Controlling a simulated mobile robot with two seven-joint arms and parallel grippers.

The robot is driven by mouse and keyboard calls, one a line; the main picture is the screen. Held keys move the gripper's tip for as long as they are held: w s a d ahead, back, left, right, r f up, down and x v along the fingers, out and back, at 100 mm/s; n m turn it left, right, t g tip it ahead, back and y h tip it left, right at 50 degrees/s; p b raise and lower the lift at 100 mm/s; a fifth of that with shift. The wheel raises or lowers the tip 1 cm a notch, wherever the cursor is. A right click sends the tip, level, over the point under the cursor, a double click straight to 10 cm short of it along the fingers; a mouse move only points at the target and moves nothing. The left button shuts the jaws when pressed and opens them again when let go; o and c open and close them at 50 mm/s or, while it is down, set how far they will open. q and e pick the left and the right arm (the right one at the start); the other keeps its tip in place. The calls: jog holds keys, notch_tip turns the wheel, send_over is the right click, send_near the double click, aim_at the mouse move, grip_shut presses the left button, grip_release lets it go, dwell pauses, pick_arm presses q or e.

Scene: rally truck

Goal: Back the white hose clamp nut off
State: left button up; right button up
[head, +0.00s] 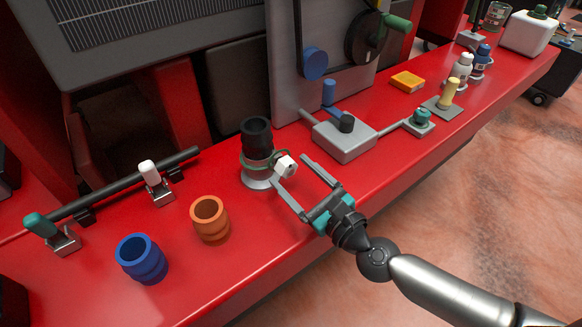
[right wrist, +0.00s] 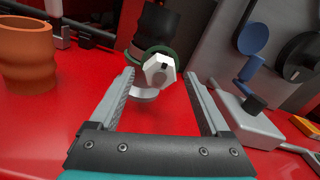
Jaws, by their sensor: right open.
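The white hose clamp nut (head: 285,167) sits on the right side of a green clamp band (head: 258,160) around a black hose (head: 257,137) on a grey flanged base. In the right wrist view the white nut (right wrist: 160,71) faces me, beyond the fingertips and between their lines. My right gripper (head: 291,171) is open and empty, its fingers pointing at the nut. One fingertip appears close to the nut in the head view; I cannot tell whether they touch. The right gripper also shows in the wrist view (right wrist: 162,78). My left gripper is not in view.
An orange coupling (head: 210,219) and a blue coupling (head: 142,259) stand left of the hose. A grey box (head: 344,138) with a black knob is to the right, near the gripper. A grey upright panel (head: 290,90) rises behind. The red front edge between is clear.

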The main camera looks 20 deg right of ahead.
jog(key=shift+w+a, duration=0.25)
jog(key=shift+w, duration=0.4)
grip_shut()
dwell(0.4)
